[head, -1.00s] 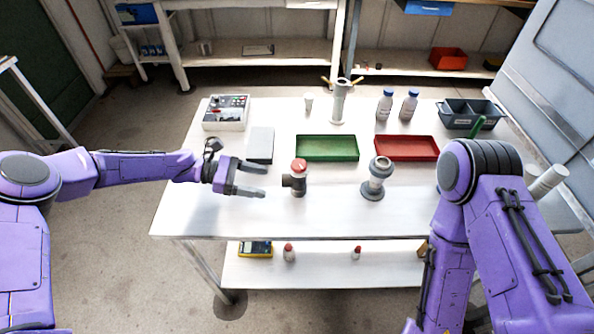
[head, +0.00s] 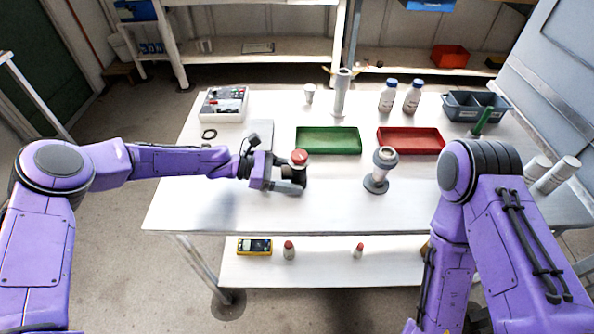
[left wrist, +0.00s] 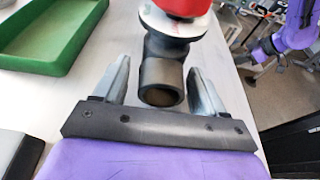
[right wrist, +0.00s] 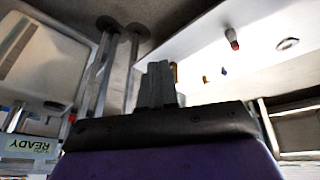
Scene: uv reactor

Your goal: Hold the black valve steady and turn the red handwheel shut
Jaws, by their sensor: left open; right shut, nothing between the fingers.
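The black valve (head: 298,174) stands on the white table with the red handwheel (head: 300,156) on top. In the left wrist view the valve's round black port (left wrist: 162,82) faces me, with the red handwheel (left wrist: 184,6) above a white collar. My left gripper (head: 290,180) is open, its fingers on either side of the port; I cannot tell whether they touch it. The left wrist view shows the same gripper (left wrist: 160,92). My right gripper (right wrist: 156,84) is shut and empty, away from the valve; in the head view it is hidden.
A green tray (head: 328,153) and a red tray (head: 411,153) lie behind the valve. A grey flanged fitting (head: 377,184) stands to its right. A control box (head: 223,119) sits at the back left. The table front between valve and fitting is clear.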

